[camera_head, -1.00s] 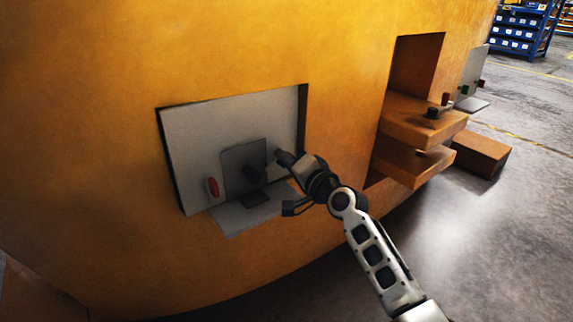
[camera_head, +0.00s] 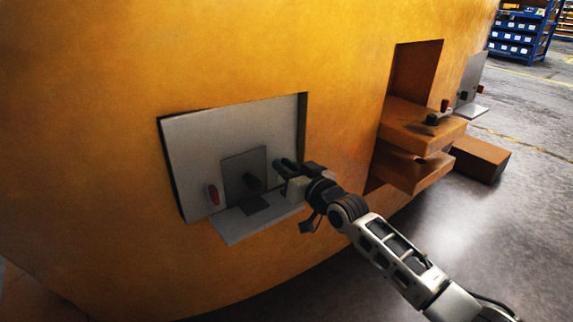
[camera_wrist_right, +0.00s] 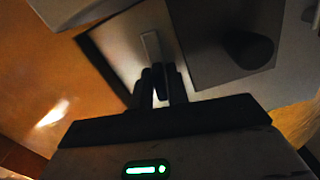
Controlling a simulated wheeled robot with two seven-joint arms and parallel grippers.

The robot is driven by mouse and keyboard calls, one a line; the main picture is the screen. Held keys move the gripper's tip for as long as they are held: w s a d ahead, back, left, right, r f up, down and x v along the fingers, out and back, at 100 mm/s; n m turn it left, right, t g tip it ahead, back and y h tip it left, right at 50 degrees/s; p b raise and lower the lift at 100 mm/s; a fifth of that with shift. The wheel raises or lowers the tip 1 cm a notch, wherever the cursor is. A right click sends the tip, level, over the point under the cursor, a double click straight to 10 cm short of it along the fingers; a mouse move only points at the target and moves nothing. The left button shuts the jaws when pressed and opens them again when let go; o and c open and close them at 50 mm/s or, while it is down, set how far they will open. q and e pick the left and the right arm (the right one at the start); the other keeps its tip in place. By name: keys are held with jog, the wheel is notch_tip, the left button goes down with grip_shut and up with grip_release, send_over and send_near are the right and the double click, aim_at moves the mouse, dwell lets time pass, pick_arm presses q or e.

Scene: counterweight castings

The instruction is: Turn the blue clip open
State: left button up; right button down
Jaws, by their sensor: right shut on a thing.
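A grey panel (camera_head: 190,150) is set in a recess of the large orange casting. My right gripper (camera_head: 284,167) is at the panel's right side, its fingers closed. In the right wrist view the fingers (camera_wrist_right: 161,82) are shut at the lower end of a narrow pale bar (camera_wrist_right: 150,48), which I take for the clip; no blue shows on it. A red clip (camera_head: 213,194) sits at the panel's left side. My left gripper is not in view.
A dark plate (camera_head: 240,163) with a black knob (camera_head: 252,182) stands between the clips. A grey ledge (camera_head: 235,228) juts out below. Orange shelves (camera_head: 415,160) project at the right, with open floor (camera_head: 480,220) beyond.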

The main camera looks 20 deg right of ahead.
jog(key=shift+r+n, duration=0.1)
jog(key=shift+n, duration=0.5)
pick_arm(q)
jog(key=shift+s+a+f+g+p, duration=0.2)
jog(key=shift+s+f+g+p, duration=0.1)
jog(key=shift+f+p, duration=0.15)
pick_arm(e)
jog(key=shift+n, duration=0.4)
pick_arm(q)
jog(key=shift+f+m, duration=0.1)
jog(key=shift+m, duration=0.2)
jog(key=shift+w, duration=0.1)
pick_arm(e)
jog(key=c, duration=1.5)
grip_release()
jog(key=shift+s, duration=0.1)
